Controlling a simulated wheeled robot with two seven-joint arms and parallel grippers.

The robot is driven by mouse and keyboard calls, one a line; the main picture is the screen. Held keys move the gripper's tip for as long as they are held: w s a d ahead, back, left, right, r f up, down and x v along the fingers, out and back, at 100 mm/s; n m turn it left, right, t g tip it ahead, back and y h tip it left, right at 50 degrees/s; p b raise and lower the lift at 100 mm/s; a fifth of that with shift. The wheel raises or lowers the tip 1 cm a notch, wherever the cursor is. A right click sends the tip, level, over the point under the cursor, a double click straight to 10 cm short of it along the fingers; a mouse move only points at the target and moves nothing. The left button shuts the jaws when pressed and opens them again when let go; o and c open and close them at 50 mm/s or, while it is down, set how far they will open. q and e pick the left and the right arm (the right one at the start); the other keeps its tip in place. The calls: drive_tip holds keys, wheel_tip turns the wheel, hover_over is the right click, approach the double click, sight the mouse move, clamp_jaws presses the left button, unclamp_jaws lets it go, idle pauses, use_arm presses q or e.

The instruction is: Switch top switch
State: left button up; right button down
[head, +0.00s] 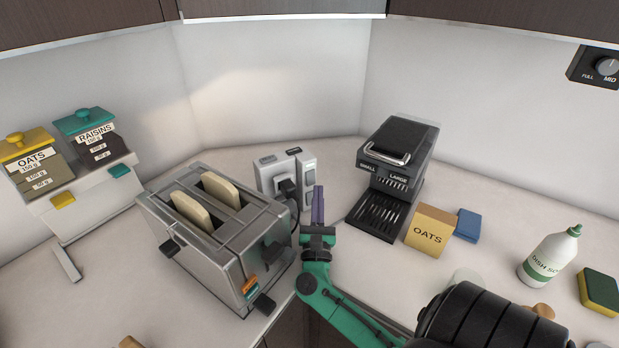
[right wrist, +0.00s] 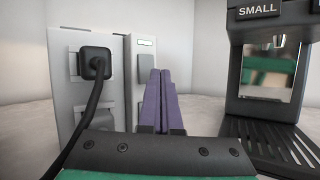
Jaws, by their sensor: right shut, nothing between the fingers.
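A pale grey outlet block (head: 268,172) stands on the counter against the back corner, right of the toaster. A black plug with a cord (head: 287,188) sits in its upper socket; the plug also shows in the right wrist view (right wrist: 96,63). The block's right part carries a raised grey upper switch (right wrist: 144,68) below a small pale label (right wrist: 146,42). My right gripper (head: 318,190) has purple fingers, shut and empty, pointing up just in front of the block's right side. In the right wrist view the fingertips (right wrist: 161,74) partly cover the switch side; I cannot tell whether they touch it. My left gripper is not in view.
A steel toaster (head: 170,215) with bread stands left of the block. A black coffee machine (head: 402,150) stands right, with an oats box (head: 430,229) and blue box (head: 468,225) beside it. A dish soap bottle (head: 549,256) and sponge (head: 599,289) are further right.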

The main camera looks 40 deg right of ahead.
drive_tip(key=s, duration=0.1)
drive_tip(key=s+r, duration=0.1)
drive_tip(key=s, duration=0.1)
drive_tip(key=shift+a+p, duration=0.1)
drive_tip(key=shift+p, duration=0.2)
drive_tip(key=shift+w, duration=0.1)
